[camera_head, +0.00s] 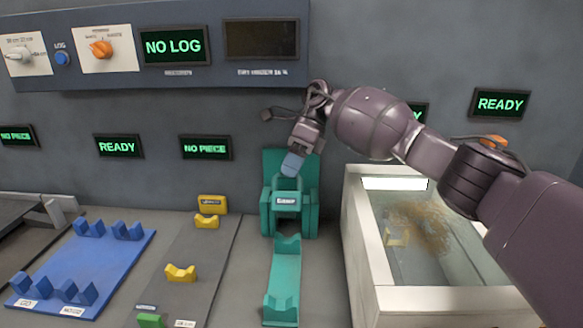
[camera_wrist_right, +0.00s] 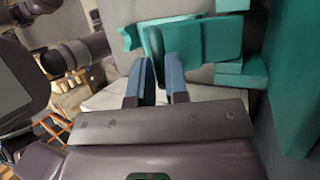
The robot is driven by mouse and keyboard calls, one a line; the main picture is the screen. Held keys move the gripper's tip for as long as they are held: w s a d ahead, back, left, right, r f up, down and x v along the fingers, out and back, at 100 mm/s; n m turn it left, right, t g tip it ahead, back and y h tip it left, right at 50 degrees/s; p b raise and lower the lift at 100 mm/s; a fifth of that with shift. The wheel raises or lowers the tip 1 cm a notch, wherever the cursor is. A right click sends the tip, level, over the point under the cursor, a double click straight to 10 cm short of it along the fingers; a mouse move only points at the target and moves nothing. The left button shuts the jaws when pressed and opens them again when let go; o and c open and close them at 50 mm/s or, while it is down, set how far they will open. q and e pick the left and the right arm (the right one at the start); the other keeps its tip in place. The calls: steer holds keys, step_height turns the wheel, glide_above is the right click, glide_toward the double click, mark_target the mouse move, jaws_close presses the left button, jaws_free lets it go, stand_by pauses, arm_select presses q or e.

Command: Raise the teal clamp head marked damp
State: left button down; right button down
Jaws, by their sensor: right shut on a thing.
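The teal clamp head (camera_head: 287,188) is in the upper part of a teal stand against the wall, in the middle of the head view. A small white label on its front is too blurred to read surely. My right gripper (camera_head: 291,165) reaches down to it from above, its blue-grey fingers at its top. The fingers hide some of this part. My left gripper is not in view.
A teal cradle (camera_head: 284,270) lies in front of the stand. A white-rimmed glass-sided tank (camera_head: 358,235) is at the right, under my right arm. A blue plate (camera_head: 85,262) and a grey plate (camera_head: 205,265) with yellow cradles lie left. A control panel (camera_head: 220,75) hangs above.

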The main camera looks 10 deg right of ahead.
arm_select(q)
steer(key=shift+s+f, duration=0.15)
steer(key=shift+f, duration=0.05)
arm_select(e)
steer(key=shift+d+f, duration=0.15)
steer(key=shift+f, duration=0.5)
steer(key=c, duration=1.4)
jaws_free()
steer(key=shift+w, duration=0.1)
steer(key=shift+o, duration=1.4)
steer(key=shift+w, duration=0.25)
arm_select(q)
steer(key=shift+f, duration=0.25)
arm_select(e)
steer(key=shift+s+r, duration=0.1)
steer(key=shift+r, duration=0.1)
